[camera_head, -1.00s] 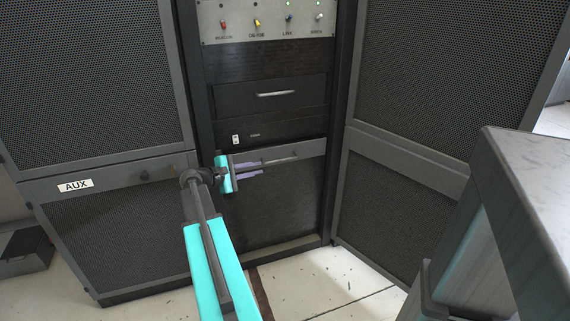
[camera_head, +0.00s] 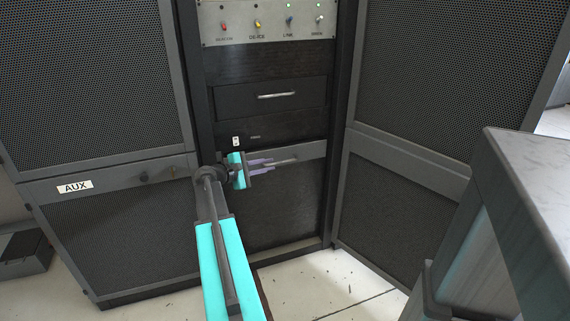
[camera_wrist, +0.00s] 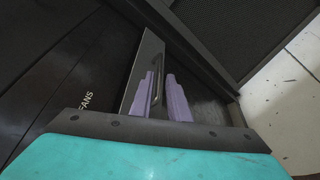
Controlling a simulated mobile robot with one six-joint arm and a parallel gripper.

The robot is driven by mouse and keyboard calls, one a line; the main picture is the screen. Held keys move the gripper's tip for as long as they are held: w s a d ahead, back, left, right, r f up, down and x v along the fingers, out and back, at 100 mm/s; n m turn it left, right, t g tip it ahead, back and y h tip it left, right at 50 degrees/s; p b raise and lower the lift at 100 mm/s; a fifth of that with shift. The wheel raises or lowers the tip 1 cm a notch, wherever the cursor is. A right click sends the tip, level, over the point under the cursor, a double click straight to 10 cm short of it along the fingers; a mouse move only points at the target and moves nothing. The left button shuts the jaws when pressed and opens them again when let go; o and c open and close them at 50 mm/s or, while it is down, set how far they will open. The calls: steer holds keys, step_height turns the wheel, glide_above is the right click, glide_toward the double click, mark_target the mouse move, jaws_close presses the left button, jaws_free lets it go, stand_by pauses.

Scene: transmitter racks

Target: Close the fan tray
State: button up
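The fan tray's grey front (camera_head: 312,151) spans the rack below a dark panel with a small label. The wrist view shows the tray front (camera_wrist: 147,60) beside the word FANS, with its bar handle (camera_wrist: 158,88). How far the tray stands out is hard to tell. My gripper (camera_head: 272,164) reaches in from the left at the tray front. Its two lavender fingers (camera_wrist: 160,77) are apart, and the handle shows between them in the wrist view. I cannot tell whether they touch it. The fingers hide part of the handle in the head view.
A closed-looking drawer (camera_head: 277,96) with a handle sits above, under a switch panel (camera_head: 270,22). Mesh doors stand on both sides, the left one marked AUX (camera_head: 75,187). A grey-topped cabinet (camera_head: 535,170) is at the right. Floor (camera_head: 320,285) is clear before the rack.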

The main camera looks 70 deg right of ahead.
mark_target(285, 161)
steer(key=b+x, duration=0.1)
steer(key=x, duration=0.8)
steer(key=shift+s+d, duration=0.15)
steer(key=shift+d, duration=0.1)
jaws_close()
steer(key=shift+f, duration=0.1)
stand_by(1.1)
